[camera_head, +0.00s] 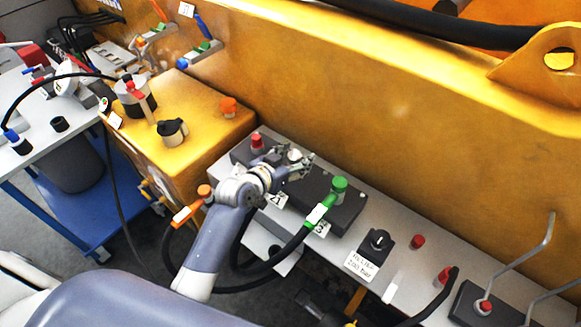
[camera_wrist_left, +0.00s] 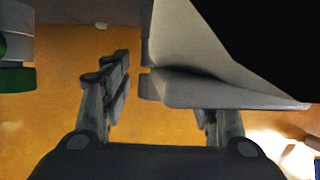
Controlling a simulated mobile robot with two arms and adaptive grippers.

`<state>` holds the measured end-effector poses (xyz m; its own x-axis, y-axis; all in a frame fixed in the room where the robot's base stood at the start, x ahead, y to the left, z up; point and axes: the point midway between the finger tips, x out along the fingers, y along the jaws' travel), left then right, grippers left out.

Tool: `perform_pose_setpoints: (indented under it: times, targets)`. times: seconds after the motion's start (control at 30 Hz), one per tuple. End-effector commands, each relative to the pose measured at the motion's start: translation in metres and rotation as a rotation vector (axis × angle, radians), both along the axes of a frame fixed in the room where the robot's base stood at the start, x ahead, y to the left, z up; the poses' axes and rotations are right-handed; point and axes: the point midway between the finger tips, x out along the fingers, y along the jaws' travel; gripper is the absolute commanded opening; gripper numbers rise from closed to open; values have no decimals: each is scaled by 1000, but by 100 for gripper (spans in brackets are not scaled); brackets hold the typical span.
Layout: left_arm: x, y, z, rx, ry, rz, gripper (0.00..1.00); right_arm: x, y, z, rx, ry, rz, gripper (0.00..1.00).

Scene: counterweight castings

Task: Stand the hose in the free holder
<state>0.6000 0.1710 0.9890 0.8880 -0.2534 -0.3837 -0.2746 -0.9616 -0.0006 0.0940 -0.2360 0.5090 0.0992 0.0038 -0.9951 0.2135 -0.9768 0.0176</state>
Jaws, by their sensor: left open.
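A dark holder block (camera_head: 345,212) sits on the grey ledge with number cards in front. A green-capped hose end (camera_head: 338,185) stands at its right part, with a black hose (camera_head: 288,250) looping below. A red-capped piece (camera_head: 257,141) is at its left end. An orange-capped hose end (camera_head: 205,190) with an orange and white tag is left of my arm. My left gripper (camera_head: 302,164) is open over the middle of the block, beside a small pale grey piece. In the left wrist view a large grey shape (camera_wrist_left: 215,85) lies between the fingers and partly hides one; whether they touch it is unclear.
A yellow box (camera_head: 195,105) with black and grey caps is left of the block. A black knob unit (camera_head: 377,242), a red button (camera_head: 417,241) and bent metal rods (camera_head: 520,265) are to the right. The yellow wall (camera_head: 400,110) rises close behind.

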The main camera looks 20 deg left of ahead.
Motion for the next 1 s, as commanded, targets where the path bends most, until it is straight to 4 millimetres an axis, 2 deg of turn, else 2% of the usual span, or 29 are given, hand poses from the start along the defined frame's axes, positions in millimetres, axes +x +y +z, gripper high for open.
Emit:
perform_pose_setpoints:
  times: [0.17,0.4,0.77,1.0]
  targets:
    - [0,0,0,0,0,0,53,-9,-3,-1,-4,14,0,52]
    - [0,0,0,0,0,0,0,-11,-3,-1,-5,16,-1,52]
    - [0,0,3,-1,-3,0,0,-7,-1,-1,-1,10,-1,52]
    - [1,0,23,0,-8,0,0,-6,3,-9,4,8,-3,52]
